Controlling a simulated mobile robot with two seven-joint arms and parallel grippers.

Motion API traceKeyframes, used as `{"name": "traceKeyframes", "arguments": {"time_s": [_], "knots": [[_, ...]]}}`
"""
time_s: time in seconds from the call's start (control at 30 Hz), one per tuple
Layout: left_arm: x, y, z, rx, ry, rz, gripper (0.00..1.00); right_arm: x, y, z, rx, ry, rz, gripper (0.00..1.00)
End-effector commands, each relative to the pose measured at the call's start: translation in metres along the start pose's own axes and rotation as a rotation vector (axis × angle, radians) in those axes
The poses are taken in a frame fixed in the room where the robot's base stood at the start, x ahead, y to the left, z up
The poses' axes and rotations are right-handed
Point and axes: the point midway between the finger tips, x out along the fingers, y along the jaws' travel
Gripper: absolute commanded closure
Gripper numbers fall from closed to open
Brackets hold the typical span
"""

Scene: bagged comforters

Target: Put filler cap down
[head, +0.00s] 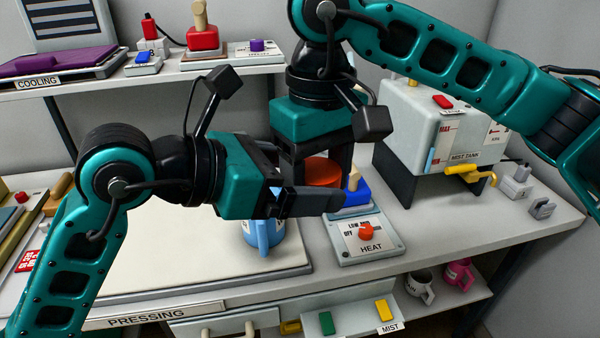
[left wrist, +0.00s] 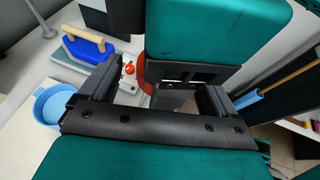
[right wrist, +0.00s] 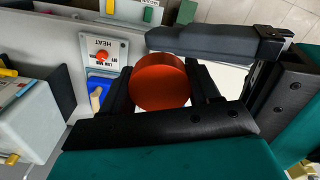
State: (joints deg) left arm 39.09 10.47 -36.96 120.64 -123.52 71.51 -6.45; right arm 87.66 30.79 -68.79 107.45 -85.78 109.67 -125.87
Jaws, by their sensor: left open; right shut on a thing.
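The orange-red filler cap (head: 322,172) is between the fingers of my right gripper (head: 316,182), which is shut on it. In the right wrist view the round cap (right wrist: 158,82) sits between both fingers, its face showing. The cap is above the worktop near the heat panel; whether it touches anything beneath cannot be told. My left gripper (head: 308,186) is open and close to the right gripper, one finger passing in front of it. In the left wrist view its fingers (left wrist: 158,95) are apart, and a sliver of the cap (left wrist: 141,72) shows beyond them.
The heat panel (head: 368,238) and a blue iron (head: 357,194) lie just right of the grippers. A blue jug (head: 262,236) stands below my left gripper on the pressing board (head: 170,250). The mist tank (head: 425,130) with its yellow tap stands at the right.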

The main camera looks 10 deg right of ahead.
Motion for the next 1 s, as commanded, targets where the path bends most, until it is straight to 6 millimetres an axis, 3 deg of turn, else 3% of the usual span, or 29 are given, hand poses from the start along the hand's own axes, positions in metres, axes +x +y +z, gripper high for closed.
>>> {"name": "traceKeyframes", "arguments": {"time_s": [0.13, 0.77, 0.8, 1.0], "knots": [[-0.0001, 0.0000, -0.0001, 0.000, 0.000, 0.000, 0.09, -0.0001, -0.0001, 0.0000, 0.000, 0.000, 0.000, 0.73], [-0.0008, 0.0019, -0.0001, -0.001, 0.000, 0.005, 0.69, 0.0001, -0.0002, 0.0006, -0.002, -0.002, 0.000, 0.73], [-0.0009, 0.0021, 0.0000, -0.001, -0.001, 0.006, 0.69, 0.0001, -0.0003, 0.0008, -0.002, -0.003, 0.000, 0.35], [-0.0008, 0.0016, 0.0001, -0.001, -0.001, 0.004, 0.69, 0.0002, -0.0003, 0.0006, -0.002, -0.002, 0.000, 0.16]]}}
